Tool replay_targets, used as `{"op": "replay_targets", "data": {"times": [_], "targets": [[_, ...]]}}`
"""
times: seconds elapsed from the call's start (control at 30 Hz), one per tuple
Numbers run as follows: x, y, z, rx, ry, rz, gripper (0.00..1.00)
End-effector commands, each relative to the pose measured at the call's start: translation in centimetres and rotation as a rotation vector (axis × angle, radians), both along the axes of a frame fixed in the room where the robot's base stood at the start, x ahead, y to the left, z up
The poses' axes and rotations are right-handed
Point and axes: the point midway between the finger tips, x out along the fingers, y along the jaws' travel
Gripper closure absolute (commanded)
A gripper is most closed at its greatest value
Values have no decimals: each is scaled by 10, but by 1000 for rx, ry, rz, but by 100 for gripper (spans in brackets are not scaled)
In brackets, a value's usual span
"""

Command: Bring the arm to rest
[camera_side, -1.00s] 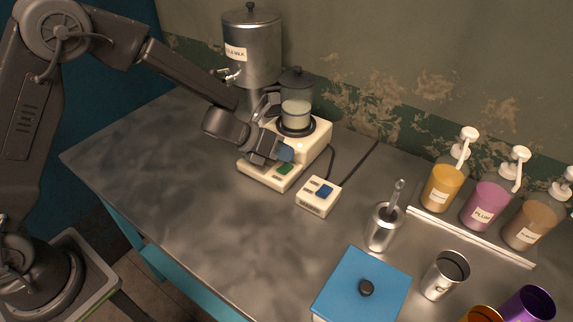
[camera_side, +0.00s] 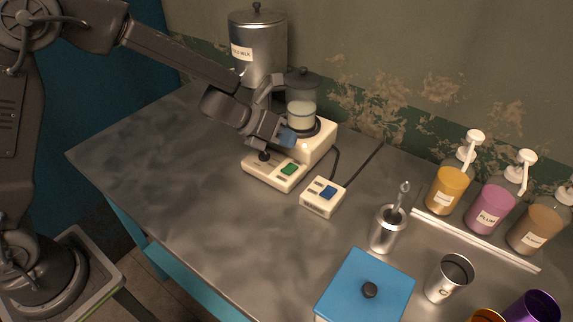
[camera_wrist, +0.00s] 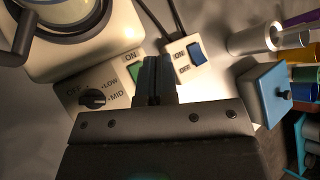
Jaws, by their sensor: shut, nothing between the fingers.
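My gripper (camera_side: 287,136) is shut and empty, held above the front of the cream hot plate (camera_side: 320,142). In the wrist view its closed fingers (camera_wrist: 154,78) cover part of the green switch (camera_wrist: 135,72) on the hot plate's panel. The black knob (camera_wrist: 93,98) on that panel has OFF, LOW and MID marks around it; its exact setting is hard to tell. A lidded clear jug (camera_side: 301,103) with pale liquid stands on the hot plate. The small box (camera_side: 321,198) with a blue switch sits apart, to the right of the gripper.
A steel milk urn (camera_side: 258,50) stands behind. To the right are a metal cup (camera_side: 386,232) with a tool in it, a blue lidded box (camera_side: 362,285), a steel cup (camera_side: 448,278) and pump bottles (camera_side: 491,204). The left of the table (camera_side: 165,155) is clear.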

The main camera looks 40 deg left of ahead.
Motion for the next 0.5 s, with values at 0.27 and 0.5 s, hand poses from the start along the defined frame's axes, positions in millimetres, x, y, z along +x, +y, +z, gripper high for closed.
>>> {"op": "replay_targets", "data": {"times": [0.27,0.5], "targets": [[-7,44,75,-239,25,517,100],[-79,113,141,-753,170,1295,100]]}}
